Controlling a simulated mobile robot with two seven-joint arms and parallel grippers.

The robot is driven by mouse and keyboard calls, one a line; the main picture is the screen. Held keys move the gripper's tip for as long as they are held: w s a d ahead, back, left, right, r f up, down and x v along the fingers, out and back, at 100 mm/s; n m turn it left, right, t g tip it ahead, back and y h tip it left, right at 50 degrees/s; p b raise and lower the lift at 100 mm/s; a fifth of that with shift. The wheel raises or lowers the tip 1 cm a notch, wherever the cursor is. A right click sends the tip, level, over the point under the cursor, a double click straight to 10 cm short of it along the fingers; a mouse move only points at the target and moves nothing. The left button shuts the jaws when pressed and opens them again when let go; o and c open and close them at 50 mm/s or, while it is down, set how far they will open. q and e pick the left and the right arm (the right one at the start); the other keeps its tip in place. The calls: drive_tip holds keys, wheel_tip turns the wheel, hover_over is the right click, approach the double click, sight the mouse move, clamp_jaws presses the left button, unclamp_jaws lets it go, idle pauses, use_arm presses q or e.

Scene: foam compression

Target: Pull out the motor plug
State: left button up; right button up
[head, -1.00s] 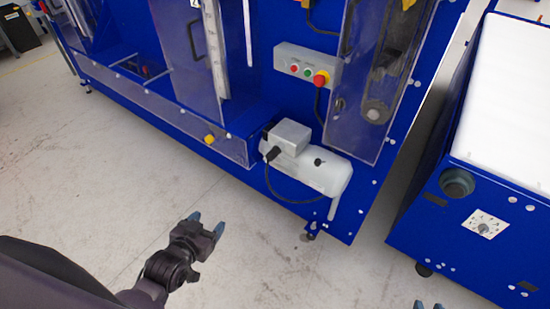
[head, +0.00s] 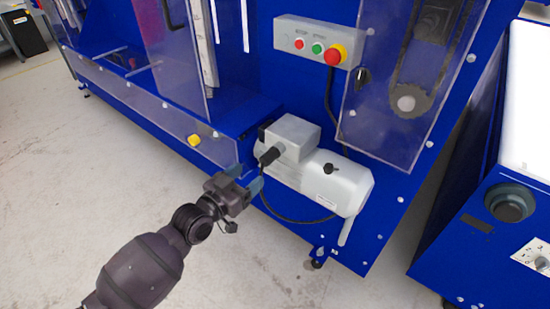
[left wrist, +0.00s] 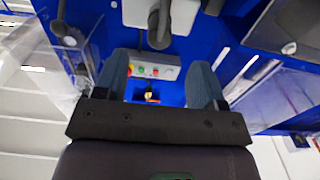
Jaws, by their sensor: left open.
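The white motor (head: 325,180) is mounted low on the front of the blue machine, with a grey connection box (head: 297,132) on top. The black motor plug (head: 270,157) sits in the near left side of that box, and its cable loops down below the motor. My left gripper (head: 247,179) is open and empty, just left of and slightly below the plug, apart from it. In the left wrist view the plug (left wrist: 159,25) appears beyond the two open fingers (left wrist: 162,78), near the pale motor. My right gripper is not in view.
A grey control box (head: 318,42) with buttons and a red emergency stop is above the motor. Clear guards (head: 410,90) flank this area. A yellow knob (head: 194,140) is on the lower left guard. A second blue machine (head: 480,200) stands at right. The floor in front is clear.

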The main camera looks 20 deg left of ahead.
sight(263, 163)
use_arm(q)
drive_tip(key=shift+r, duration=0.1)
drive_tip(key=shift+w, duration=0.15)
drive_tip(key=shift+w+d, duration=0.3)
drive_tip(key=shift+w, duration=0.25)
drive_tip(key=b+x, duration=0.1)
drive_tip(key=x, duration=0.4)
drive_tip(key=shift+w+d, duration=0.2)
drive_tip(key=shift+w, duration=0.5)
drive_tip(key=shift+w+d, duration=0.15)
drive_tip(key=shift+w, duration=0.35)
idle(0.8)
